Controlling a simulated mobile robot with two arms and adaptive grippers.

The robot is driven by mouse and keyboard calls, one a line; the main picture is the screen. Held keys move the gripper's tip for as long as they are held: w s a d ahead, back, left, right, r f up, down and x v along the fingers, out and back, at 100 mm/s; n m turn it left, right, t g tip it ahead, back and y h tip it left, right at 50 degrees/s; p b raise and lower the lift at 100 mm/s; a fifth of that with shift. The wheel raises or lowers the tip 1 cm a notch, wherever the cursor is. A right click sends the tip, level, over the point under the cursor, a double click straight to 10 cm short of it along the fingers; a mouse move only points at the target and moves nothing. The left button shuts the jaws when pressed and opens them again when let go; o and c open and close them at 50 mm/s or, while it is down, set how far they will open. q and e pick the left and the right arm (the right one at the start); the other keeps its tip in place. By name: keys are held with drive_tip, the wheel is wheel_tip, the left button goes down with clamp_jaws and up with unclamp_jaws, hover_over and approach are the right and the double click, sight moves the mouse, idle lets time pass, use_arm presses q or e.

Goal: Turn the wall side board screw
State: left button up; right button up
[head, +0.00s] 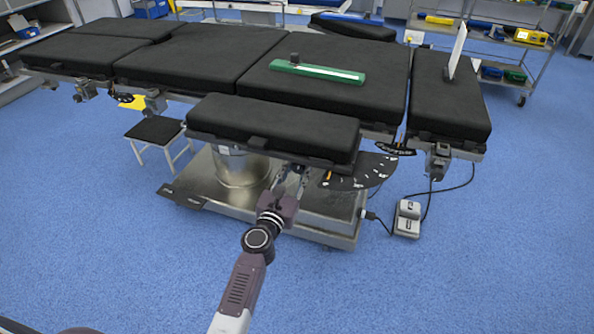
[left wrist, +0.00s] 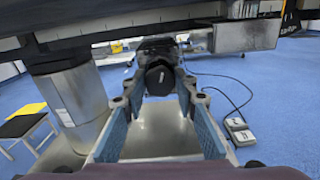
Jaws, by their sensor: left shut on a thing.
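The black padded side board (head: 272,124) sticks out from the near side of the operating table (head: 330,92). My left gripper (head: 291,180) reaches up under its front edge, right of the middle. In the left wrist view, a round dark screw knob (left wrist: 160,77) sits under the board between the two blue-padded fingers of my left gripper (left wrist: 158,92), which is shut on it. In the head view the knob is hidden by the gripper and board. My right gripper is not in view.
The steel table base (head: 305,213) stands below the gripper. A dark marked fan-shaped plate (head: 360,172) juts out right of the board. A foot pedal (head: 407,218) with cables lies on the floor to the right. The near blue floor is clear.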

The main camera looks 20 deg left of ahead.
use_arm(q)
drive_tip(key=shift+n, duration=1)
drive_tip(key=o, duration=1.1)
drive_tip(key=shift+o, duration=0.2)
drive_tip(key=s, duration=0.7)
drive_tip(key=shift+s+a, duration=0.15)
drive_tip(key=shift+s, duration=0.15)
